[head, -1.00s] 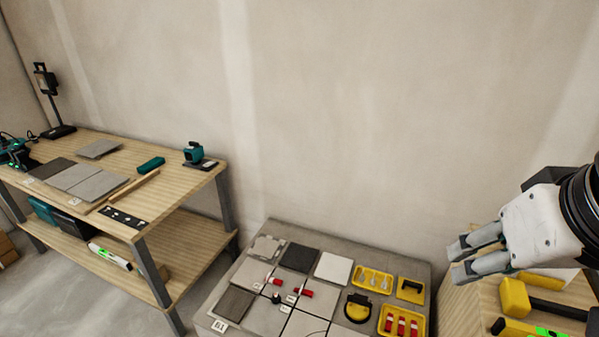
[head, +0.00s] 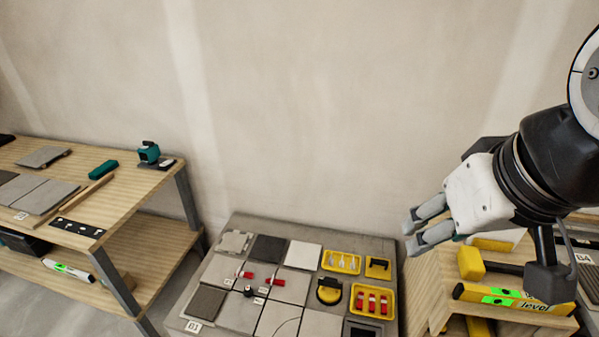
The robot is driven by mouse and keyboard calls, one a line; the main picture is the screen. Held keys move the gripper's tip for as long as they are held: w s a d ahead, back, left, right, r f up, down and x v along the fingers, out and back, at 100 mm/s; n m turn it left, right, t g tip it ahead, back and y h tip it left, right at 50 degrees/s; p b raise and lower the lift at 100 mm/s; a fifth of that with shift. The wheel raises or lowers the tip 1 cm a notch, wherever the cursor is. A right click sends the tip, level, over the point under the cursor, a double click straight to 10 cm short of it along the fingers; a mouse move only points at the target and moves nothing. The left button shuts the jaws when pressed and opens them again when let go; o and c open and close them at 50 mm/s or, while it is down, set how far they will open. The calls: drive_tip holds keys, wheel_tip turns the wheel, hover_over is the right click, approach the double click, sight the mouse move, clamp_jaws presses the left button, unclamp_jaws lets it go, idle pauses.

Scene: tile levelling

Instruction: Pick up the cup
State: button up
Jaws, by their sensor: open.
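A round black and yellow piece with a handle (head: 329,291), which looks like a suction cup, sits on the grey tiled block in the head view. It is below the yellow trays' left side. No drinking cup shows. My gripper (head: 412,238) is open and empty at the right, with its two grey fingers apart and pointing left. It is up and to the right of the suction cup, apart from it.
The tiled block (head: 226,268) holds grey, dark and white tiles, red clips and yellow trays (head: 372,301). A wooden bench (head: 125,190) with a teal laser level (head: 148,152) stands left. A yellow mallet (head: 471,264) and a spirit level (head: 510,298) lie on a wooden table at right.

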idle(0.5)
drive_tip(key=m+g+b, duration=0.6)
drive_tip(key=m+b, duration=1.6)
drive_tip(key=b, duration=0.5)
hover_over(331, 280)
drive_tip(key=w, duration=0.1)
wheel_tip(331, 280, down, 67)
drive_tip(key=shift+a, duration=0.1)
drive_tip(key=shift+s+f+b, duration=0.2)
drive_tip(key=shift+f+b, duration=0.2)
drive_tip(key=shift+f, duration=1.05)
drive_tip(key=shift+s+f+b, duration=0.2)
drive_tip(key=shift+f+b, duration=0.2)
drive_tip(key=shift+f, duration=1.05)
drive_tip(key=shift+r, duration=0.1)
clamp_jaws()
